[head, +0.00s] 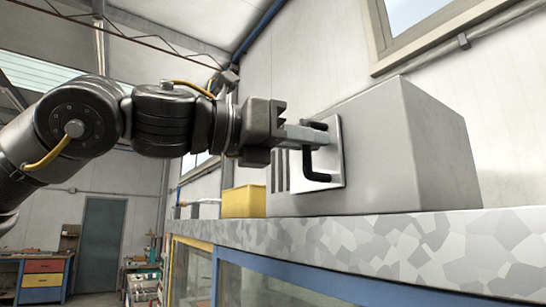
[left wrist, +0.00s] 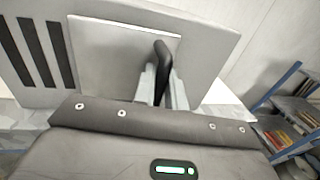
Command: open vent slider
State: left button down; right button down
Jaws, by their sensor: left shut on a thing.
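The vent slider is a pale square plate (head: 337,154) with a black handle (head: 320,178) on the front face of a grey box (head: 410,150). My left gripper (head: 312,138) reaches in from the left and is shut on the black handle. In the left wrist view the handle (left wrist: 162,62) stands between the two fingers, in front of the plate (left wrist: 105,58). Dark vent slots (left wrist: 30,50) show uncovered to the left of the plate. The slots (head: 280,170) also show in the head view. My right gripper is not in view.
The grey box stands on a speckled counter (head: 300,238) above blue-framed glass panels. A yellow box (head: 243,202) sits on the counter left of the grey box. A window (head: 420,25) is above. Shelves (left wrist: 295,110) stand at the right in the left wrist view.

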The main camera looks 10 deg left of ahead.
pick_arm(q)
jog(key=shift+s+d, duration=0.95)
jog(key=shift+s, duration=0.15)
jog(key=shift+s+d, duration=0.15)
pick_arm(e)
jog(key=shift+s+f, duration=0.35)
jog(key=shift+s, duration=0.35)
pick_arm(q)
jog(key=c, duration=1.6)
grip_release()
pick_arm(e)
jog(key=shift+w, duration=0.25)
pick_arm(q)
jog(key=shift+o, duration=0.2)
jog(key=b+v, duration=0.2)
jog(key=v, duration=0.9)
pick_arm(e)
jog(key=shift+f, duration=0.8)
